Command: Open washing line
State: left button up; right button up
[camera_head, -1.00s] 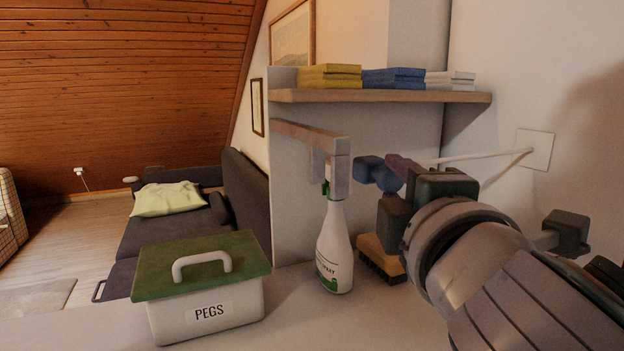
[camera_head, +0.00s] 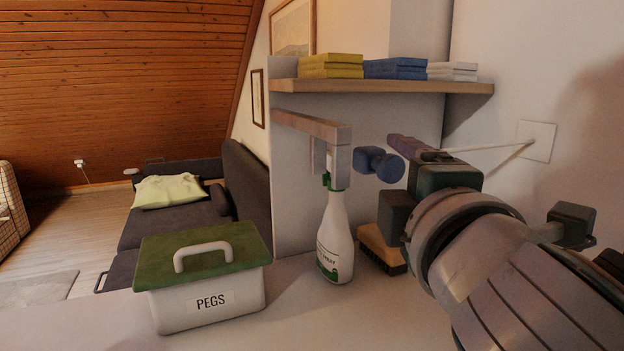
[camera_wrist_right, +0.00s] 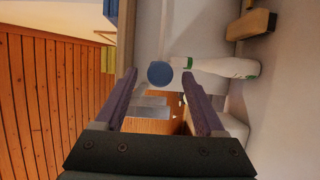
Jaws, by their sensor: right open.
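A white line (camera_head: 490,148) runs from a square wall plate (camera_head: 537,141) leftward and passes out of sight behind my right gripper. A dark blue knobbed piece (camera_head: 366,160) stands in front of the grey panel, just left of the gripper's fingertips. In the right wrist view its round blue end (camera_wrist_right: 160,74) shows between the two purple fingers. My right gripper (camera_head: 398,146) is open, with nothing clamped in it. Whether the line joins the blue piece is hidden. A grey bracket (camera_head: 310,124) juts from the panel on the left. My left gripper is out of view.
A white spray bottle (camera_head: 336,240) and a wooden brush (camera_head: 377,250) stand below the gripper. A green-lidded PEGS box (camera_head: 208,300) stands at the front left. A shelf (camera_head: 400,89) with folded cloths is above.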

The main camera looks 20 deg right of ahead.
jog(key=b+v, duration=0.1)
jog(key=v, duration=0.8)
jog(key=shift+s+b, duration=0.25)
jog(key=shift+b, duration=0.15)
jog(key=s+d+f+m+g+y+p, duration=0.2)
jog(key=s+d+f+m+g+p, duration=0.25)
jog(key=m+g+p, duration=0.3)
jog(key=s+a+f+m+g+y+p, duration=0.2)
jog(key=s+a+m+g+y+p, duration=0.25)
jog(key=s, duration=0.55)
notch_tip(320, 180, up, 37)
jog(key=s+g+p, duration=0.1)
jog(key=p, duration=3.7)
jog(key=shift+g+h+p, duration=0.3)
jog(key=shift+h+p, duration=0.05)
